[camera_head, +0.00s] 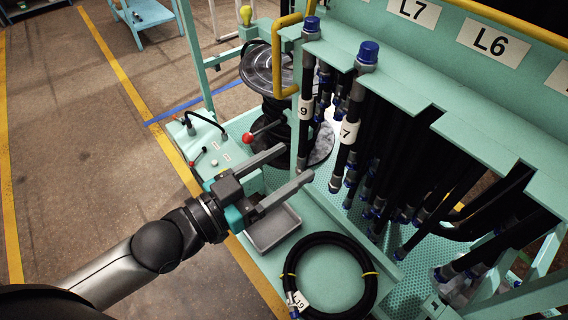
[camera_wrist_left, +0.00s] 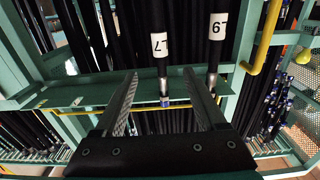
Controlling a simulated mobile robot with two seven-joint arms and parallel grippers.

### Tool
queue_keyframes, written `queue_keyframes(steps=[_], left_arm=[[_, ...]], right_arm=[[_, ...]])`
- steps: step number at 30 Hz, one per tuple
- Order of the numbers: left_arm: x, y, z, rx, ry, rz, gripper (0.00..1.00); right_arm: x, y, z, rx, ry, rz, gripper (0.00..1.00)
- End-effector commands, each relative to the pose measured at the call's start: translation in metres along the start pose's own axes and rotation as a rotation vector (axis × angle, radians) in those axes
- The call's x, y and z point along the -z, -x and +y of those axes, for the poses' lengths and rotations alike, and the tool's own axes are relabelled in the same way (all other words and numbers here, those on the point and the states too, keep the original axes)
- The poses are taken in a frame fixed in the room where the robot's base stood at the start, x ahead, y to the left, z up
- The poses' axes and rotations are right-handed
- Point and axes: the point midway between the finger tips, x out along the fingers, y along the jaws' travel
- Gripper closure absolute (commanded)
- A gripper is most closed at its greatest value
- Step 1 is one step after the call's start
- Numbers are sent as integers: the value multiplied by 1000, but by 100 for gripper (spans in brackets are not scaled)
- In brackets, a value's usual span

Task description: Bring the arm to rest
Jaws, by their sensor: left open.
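My left arm comes in from the lower left of the head view. Its gripper (camera_head: 298,163) is open, with two grey fingers spread and nothing seen held. The fingers point toward the hanging black hoses labelled 9 (camera_head: 304,110) and 7 (camera_head: 349,130). In the left wrist view the gripper (camera_wrist_left: 160,76) frames the blue-tipped lower end of hose 7 (camera_wrist_left: 162,72) between its fingers. Hose 9 (camera_wrist_left: 213,50) shows near the right finger there. I cannot tell the exact gap between fingers and hoses. My right gripper is not in view.
A green rack (camera_head: 470,75) with more hanging hoses stands at the right. A grey tray (camera_head: 273,229) and a coiled hose (camera_head: 330,236) lie below the gripper. A yellow handle (camera_head: 277,55) and a round dark machine (camera_head: 268,72) stand behind. The floor at left is clear.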

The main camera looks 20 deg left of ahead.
Motion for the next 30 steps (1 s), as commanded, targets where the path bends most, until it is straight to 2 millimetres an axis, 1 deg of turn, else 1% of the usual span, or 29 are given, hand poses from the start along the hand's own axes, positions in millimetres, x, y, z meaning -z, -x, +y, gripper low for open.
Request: queue_keyframes(steps=[12, 14, 16, 17, 20, 21, 23, 24, 26, 27, 29, 30], left_arm=[[-1, 0, 0, 1, 0, -1, 27], [-5, 0, -3, 8, -1, -9, 27], [-19, -1, -10, 29, -3, -33, 27], [-29, -1, -15, 43, -4, -50, 27], [-74, 2, -37, 107, -6, -131, 27], [-97, 4, -47, 137, -7, -174, 27], [-133, 10, -61, 183, -6, -241, 27], [-156, 16, -69, 211, -3, -286, 27], [-192, 26, -79, 251, 4, -357, 27], [-215, 33, -84, 276, 9, -404, 27], [-250, 46, -89, 309, 19, -475, 27], [-273, 56, -92, 329, 27, -524, 27]], right_arm=[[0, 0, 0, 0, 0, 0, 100], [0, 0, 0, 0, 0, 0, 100], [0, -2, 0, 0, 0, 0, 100], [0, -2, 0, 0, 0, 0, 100], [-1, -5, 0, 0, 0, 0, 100], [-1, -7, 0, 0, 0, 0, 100], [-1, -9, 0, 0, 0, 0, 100], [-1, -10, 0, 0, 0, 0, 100], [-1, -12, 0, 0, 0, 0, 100], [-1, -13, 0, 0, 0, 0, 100], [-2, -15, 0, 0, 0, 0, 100], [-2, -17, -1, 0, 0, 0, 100]])
